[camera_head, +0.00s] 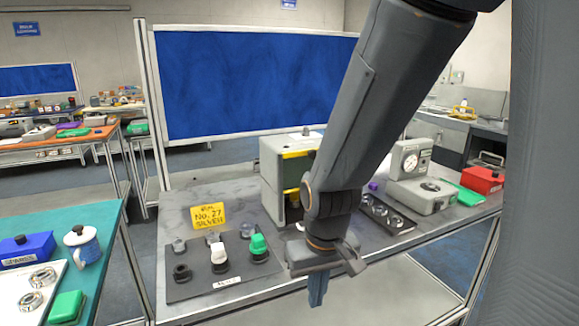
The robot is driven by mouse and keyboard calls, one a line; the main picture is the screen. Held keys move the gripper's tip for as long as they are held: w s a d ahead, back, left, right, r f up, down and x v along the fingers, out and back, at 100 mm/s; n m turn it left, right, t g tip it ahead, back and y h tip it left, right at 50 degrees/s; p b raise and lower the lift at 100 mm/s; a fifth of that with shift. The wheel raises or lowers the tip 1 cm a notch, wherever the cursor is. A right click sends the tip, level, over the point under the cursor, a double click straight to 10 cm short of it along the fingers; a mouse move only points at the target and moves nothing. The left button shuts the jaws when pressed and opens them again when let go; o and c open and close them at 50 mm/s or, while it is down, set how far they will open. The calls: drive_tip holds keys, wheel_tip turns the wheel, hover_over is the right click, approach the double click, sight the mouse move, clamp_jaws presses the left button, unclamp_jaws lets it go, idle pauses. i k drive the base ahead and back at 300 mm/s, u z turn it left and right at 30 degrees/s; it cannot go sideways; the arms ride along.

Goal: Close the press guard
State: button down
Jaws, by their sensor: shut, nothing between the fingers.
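A grey-beige box-shaped machine (273,168) with a yellow strip across its upper front stands at the back middle of the grey table; it looks like the press. My arm covers its right side. I cannot clearly make out the guard or its position. My gripper (317,290) is shut and empty, pointing down near the table's front edge. It is in front of the machine and to its right in the picture, apart from it.
A dark mat (190,290) with several small parts lies left of my gripper. A yellow sign (208,217) stands behind it. A dark tray (388,216), a gauge device (408,162) and a red box (482,179) are to the right.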

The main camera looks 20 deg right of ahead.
sight(311, 153)
drive_tip(key=u, duration=1.7)
drive_tip(key=k, duration=0.95)
drive_tip(key=z, duration=1.5)
drive_tip(key=i, duration=0.5)
drive_tip(key=u, duration=0.05)
